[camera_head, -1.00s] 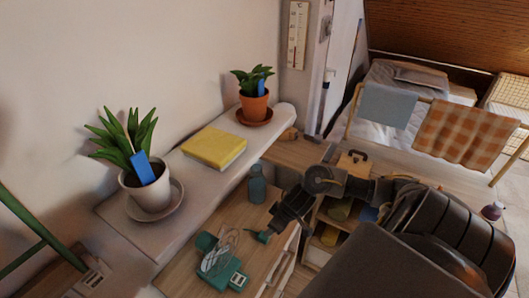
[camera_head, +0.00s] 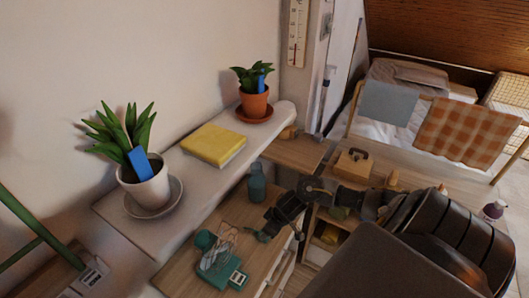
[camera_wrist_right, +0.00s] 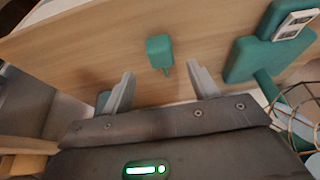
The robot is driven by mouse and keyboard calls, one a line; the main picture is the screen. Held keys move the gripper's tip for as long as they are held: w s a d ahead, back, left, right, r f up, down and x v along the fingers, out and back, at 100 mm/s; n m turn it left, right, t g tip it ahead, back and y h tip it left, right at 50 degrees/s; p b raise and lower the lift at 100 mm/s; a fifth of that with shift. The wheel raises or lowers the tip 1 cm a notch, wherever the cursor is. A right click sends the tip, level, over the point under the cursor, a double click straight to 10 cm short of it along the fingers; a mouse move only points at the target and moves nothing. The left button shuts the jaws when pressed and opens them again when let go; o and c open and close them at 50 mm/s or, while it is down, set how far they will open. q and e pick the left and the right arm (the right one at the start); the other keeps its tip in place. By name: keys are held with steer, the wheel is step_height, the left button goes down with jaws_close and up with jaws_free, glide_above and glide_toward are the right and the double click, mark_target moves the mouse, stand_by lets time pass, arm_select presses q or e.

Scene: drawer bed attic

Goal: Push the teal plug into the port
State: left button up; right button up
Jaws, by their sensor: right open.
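The teal plug (camera_wrist_right: 159,50) lies on the wooden desk top in the right wrist view, its thin end pointing toward my gripper. My right gripper (camera_wrist_right: 162,76) is open, with one finger on each side of the plug's line; the plug's block shows just beyond the fingertips, not gripped. In the head view the right gripper (camera_head: 268,230) is low over the desk and mostly covers the plug. The port (camera_head: 237,279) is a pale plate on a teal device (camera_head: 213,267), left of the gripper. It also shows at the wrist view's upper right (camera_wrist_right: 296,25). My left gripper is not in view.
Looped wire (camera_head: 226,243) and a rounded teal part (camera_head: 205,239) are by the device. A blue-grey bottle (camera_head: 257,184) stands behind the gripper. A shelf with a yellow book (camera_head: 214,145) and two potted plants runs along the wall. Bare desk (camera_head: 183,268) shows left of the device.

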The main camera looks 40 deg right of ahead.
steer(key=shift+s+x, duration=0.15)
steer(key=shift+x, duration=1.15)
steer(key=shift+s+x, duration=0.15)
steer(key=shift+x, duration=1.2)
steer(key=c, duration=1)
